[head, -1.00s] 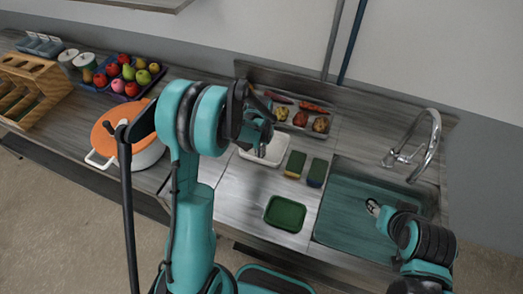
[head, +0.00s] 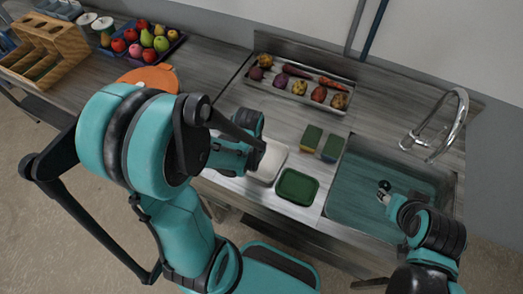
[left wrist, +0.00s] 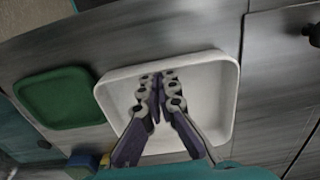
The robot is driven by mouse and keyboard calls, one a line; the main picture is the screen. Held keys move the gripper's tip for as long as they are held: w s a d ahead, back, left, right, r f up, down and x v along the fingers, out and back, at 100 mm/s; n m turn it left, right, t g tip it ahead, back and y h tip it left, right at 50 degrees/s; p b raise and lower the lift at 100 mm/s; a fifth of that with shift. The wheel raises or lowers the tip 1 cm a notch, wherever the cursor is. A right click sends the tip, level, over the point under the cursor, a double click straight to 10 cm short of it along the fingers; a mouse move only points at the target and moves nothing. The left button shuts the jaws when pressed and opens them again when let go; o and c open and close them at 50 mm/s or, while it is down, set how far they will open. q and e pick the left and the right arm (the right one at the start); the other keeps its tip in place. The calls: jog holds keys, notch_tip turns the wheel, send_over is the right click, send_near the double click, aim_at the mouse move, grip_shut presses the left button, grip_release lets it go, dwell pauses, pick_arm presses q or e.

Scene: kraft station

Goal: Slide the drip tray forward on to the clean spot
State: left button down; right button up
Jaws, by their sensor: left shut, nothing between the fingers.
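The white drip tray (head: 270,166) lies flat on the counter near its front edge, left of the green tray; it also shows in the left wrist view (left wrist: 226,90). My left gripper (left wrist: 156,82) is shut and empty, its fingertips inside the white tray, near its middle. In the head view my left arm hides the fingertips and part of the tray. A paler patch of counter (head: 228,183) shows at the front, partly behind my arm. My right gripper (head: 384,190) is over the sink; its jaws are too small to read.
The green tray (head: 297,187) sits close to the right of the white tray. Two sponges (head: 320,143) stand behind the green tray. A metal tray of vegetables (head: 320,82) is at the back. The sink (head: 360,170) and tap (head: 450,125) are at right.

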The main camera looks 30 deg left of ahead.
pick_arm(q)
jog(key=shift+s, duration=0.9)
pick_arm(e)
jog(key=shift+w+f, duration=0.1)
jog(key=shift+w, duration=0.05)
pick_arm(q)
jog(key=shift+w, duration=0.1)
jog(key=shift+w, duration=0.3)
jog(key=w+b, duration=0.1)
jog(key=w, duration=0.2)
jog(key=shift+f, duration=0.1)
jog(key=r, duration=0.1)
jog(key=r+p, duration=0.1)
jog(key=r, duration=0.1)
jog(key=r+p, duration=0.1)
jog(key=shift+w+r, duration=0.35)
jog(key=r, duration=0.1)
jog(key=r+p, duration=0.1)
jog(key=r, duration=0.1)
jog(key=r+p, duration=0.1)
jog(key=r, duration=0.1)
jog(key=shift+s+r, duration=0.25)
jog(key=shift+s, duration=0.05)
pick_arm(e)
jog(key=r, duration=0.3)
jog(key=shift+w+r, duration=0.1)
jog(key=shift+w, duration=0.2)
